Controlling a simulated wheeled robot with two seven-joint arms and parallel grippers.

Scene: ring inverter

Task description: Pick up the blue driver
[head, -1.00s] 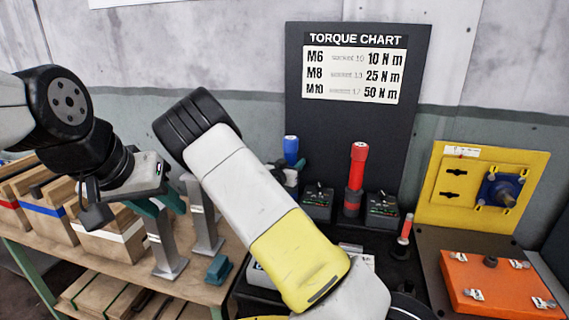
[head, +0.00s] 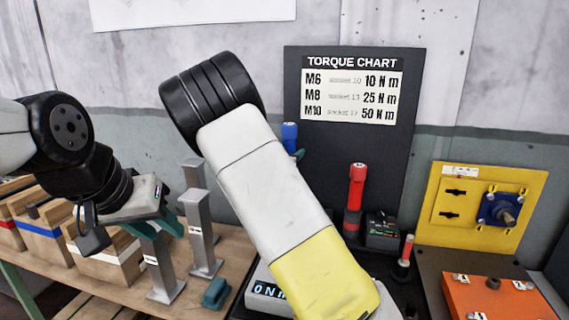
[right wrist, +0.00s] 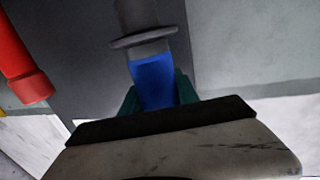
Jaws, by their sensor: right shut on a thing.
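The blue driver (head: 289,137) shows its blue top just right of my right arm, in front of the dark chart board. My arm hides its lower part in the head view. In the right wrist view the blue grip (right wrist: 154,80) sits between the teal fingers of my right gripper (right wrist: 157,93), which is shut on it. A grey collar and shaft show beyond the grip. My left gripper (head: 157,224) is at the left over the bench, with its teal fingers apart and nothing seen between them.
A red driver (head: 356,187) stands upright on the right, beside a dark charger box (head: 382,231). A smaller red-topped tool (head: 405,252) is nearby. Grey posts (head: 201,235), wooden bins (head: 105,258) and a teal block (head: 216,292) are left. A yellow panel (head: 475,208) and orange box (head: 490,305) are right.

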